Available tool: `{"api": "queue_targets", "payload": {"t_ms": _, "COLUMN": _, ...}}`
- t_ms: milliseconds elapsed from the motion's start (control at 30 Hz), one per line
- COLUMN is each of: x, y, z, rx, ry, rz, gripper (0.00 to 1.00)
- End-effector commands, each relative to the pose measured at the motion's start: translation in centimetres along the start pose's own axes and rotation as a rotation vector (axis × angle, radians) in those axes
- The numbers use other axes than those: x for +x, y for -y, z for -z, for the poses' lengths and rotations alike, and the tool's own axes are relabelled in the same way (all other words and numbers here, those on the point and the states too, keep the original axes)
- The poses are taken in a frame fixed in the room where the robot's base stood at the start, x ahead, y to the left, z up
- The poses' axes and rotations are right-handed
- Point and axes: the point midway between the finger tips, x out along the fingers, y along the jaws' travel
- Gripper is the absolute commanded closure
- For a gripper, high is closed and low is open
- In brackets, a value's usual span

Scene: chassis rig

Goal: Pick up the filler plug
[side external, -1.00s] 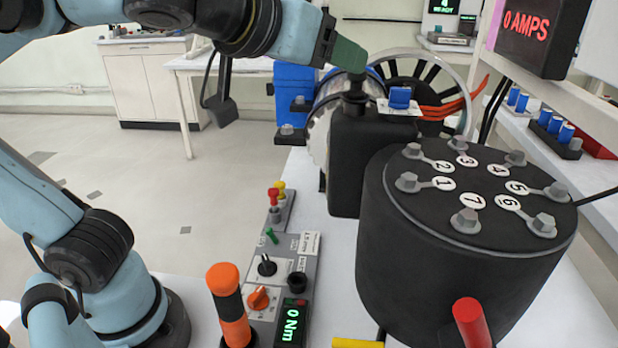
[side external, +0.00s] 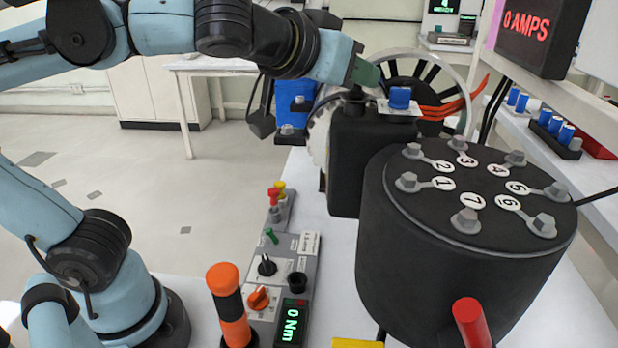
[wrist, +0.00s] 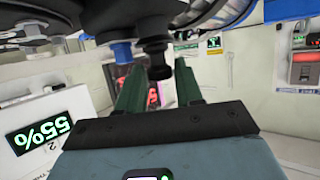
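The black knob-shaped plug (side external: 354,96) on top of the black tank (side external: 345,165) appears to be the filler plug. In the wrist view the plug (wrist: 156,58) hangs into the picture from above, between the ends of my green fingers. My gripper (side external: 368,73) is just above the plug in the side view, its fingers partly hidden behind the wrist. In the wrist view my gripper (wrist: 152,75) is open, with visible gaps beside the plug. I cannot tell how far down the fingers reach along it.
A blue cap (side external: 400,97) on a white plate stands right of the plug. A spoked wheel (side external: 440,75) and orange cables (side external: 445,108) are close behind. A large black drum (side external: 460,240) with numbered bolts stands in front at right. A control panel (side external: 275,275) lies at left.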

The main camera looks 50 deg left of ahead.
Motion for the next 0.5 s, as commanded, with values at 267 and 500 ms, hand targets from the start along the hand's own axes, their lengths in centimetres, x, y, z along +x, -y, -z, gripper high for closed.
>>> {"api": "queue_targets", "payload": {"t_ms": 267, "x": -0.02, "y": 0.0, "z": 0.01, "rx": 0.0, "ry": 0.0, "rz": 0.0, "gripper": 1.0}}
{"api": "queue_targets", "payload": {"t_ms": 500, "x": -0.07, "y": 0.0, "z": 0.12, "rx": 0.0, "ry": 0.0, "rz": 0.0, "gripper": 1.0}}
